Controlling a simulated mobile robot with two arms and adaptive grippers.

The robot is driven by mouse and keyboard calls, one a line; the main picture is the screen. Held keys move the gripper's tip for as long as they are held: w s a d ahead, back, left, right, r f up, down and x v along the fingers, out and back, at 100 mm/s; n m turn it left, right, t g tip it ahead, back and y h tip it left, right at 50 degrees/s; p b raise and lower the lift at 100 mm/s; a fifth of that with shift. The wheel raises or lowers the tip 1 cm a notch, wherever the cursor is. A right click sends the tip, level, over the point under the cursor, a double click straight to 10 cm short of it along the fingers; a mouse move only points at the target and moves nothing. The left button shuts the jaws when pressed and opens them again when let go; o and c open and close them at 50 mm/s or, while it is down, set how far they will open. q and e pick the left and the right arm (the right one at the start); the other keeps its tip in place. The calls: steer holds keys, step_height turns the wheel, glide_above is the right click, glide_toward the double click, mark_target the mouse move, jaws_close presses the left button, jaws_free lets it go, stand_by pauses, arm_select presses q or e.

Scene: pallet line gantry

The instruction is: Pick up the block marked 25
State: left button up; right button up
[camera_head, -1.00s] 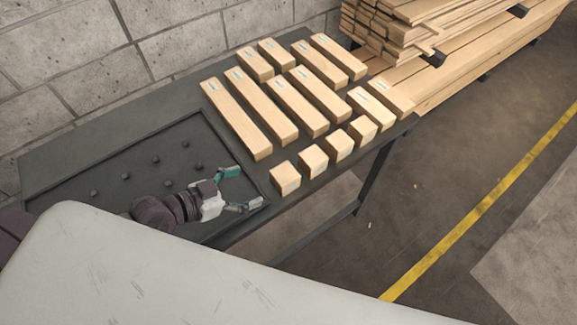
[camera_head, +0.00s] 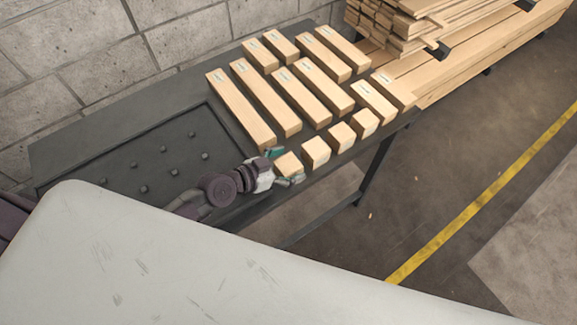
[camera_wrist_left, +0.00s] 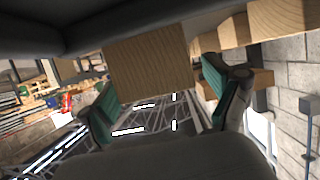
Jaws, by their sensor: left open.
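Several wooden blocks of different lengths stand in rows on the dark table. Some carry small blue marks, too small to read, so I cannot tell which is the block marked 25. My left gripper (camera_head: 286,167) is open at the nearest small block (camera_head: 289,164), at the left end of the front row of short blocks. One finger is on its far side and one on its near side. In the left wrist view a wooden block face (camera_wrist_left: 150,66) shows between the two spread green-padded fingers (camera_wrist_left: 157,97). Whether the pads touch it I cannot tell. My right gripper is not in view.
Another short block (camera_head: 315,152) stands close to the right of the nearest one. A long block (camera_head: 240,110) lies just behind. A dark tray with pegs (camera_head: 120,172) is at the left. A block wall is behind; stacked planks (camera_head: 480,60) lie beyond the table.

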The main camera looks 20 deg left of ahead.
arm_select(q)
steer(key=shift+s, duration=0.1)
steer(key=shift+c, duration=0.6)
steer(key=c, duration=1.2)
steer(key=shift+o, duration=0.2)
